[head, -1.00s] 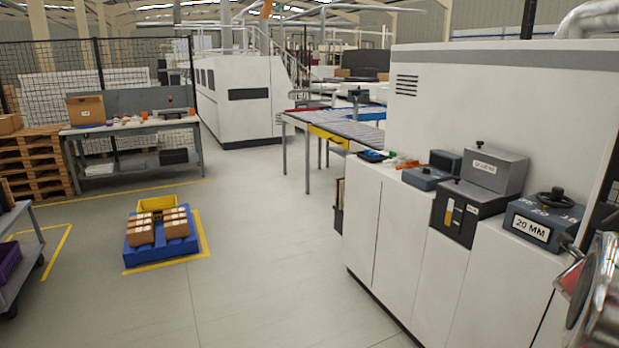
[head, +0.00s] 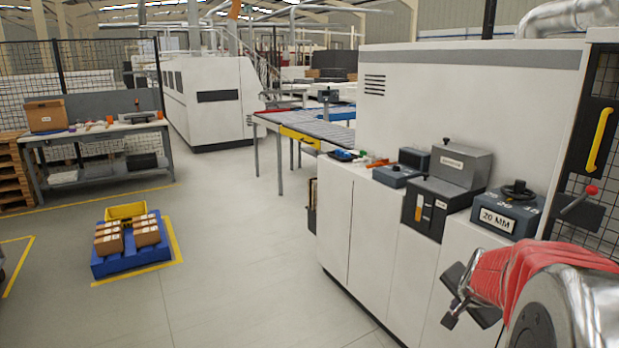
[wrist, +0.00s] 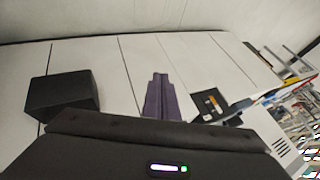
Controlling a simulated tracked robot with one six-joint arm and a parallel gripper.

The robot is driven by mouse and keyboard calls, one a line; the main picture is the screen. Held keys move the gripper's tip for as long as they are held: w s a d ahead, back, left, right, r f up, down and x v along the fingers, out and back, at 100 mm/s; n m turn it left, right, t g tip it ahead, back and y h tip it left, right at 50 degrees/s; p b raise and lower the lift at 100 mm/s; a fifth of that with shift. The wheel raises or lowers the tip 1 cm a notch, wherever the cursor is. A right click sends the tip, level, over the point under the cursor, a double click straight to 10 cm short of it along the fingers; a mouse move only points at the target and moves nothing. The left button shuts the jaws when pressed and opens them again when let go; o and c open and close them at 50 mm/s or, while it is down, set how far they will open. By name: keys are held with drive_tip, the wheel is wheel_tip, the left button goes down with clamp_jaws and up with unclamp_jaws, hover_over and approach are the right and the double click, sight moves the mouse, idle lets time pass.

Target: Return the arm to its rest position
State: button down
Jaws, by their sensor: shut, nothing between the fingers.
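My arm, in a red wrinkled cover with a silver link, enters the head view at the lower right. My gripper (head: 458,296) is at its end, in front of the white machine's lower panels and below the grey 20 MM box. In the wrist view my gripper (wrist: 159,80) shows as closed, narrow fingers beyond its dark housing. It is shut and empty. The fingers appear clear of the white panels; the exact gap is hard to judge.
The white machine (head: 450,95) fills the right side, with the 20 MM box (head: 507,212) and a dark control box (head: 428,207) on its ledge. A blue pallet (head: 118,262) with cartons stands on the floor at left. The middle floor is clear.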

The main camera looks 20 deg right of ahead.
drive_tip(key=s+a+r+n+y, duration=0.1)
drive_tip(key=s+a+n, duration=0.3)
drive_tip(key=a, duration=0.7)
drive_tip(key=s+a+r+n+y, duration=0.1)
drive_tip(key=s+a+r+n, duration=0.2)
drive_tip(key=a, duration=0.9)
drive_tip(key=s+a+r+n+y, duration=0.1)
drive_tip(key=s+a+n, duration=0.5)
drive_tip(key=a, duration=0.6)
drive_tip(key=n+y, duration=0.1)
drive_tip(key=n, duration=0.1)
drive_tip(key=shift+s+a+r+n, duration=0.15)
drive_tip(key=shift+s+r+n, duration=0.25)
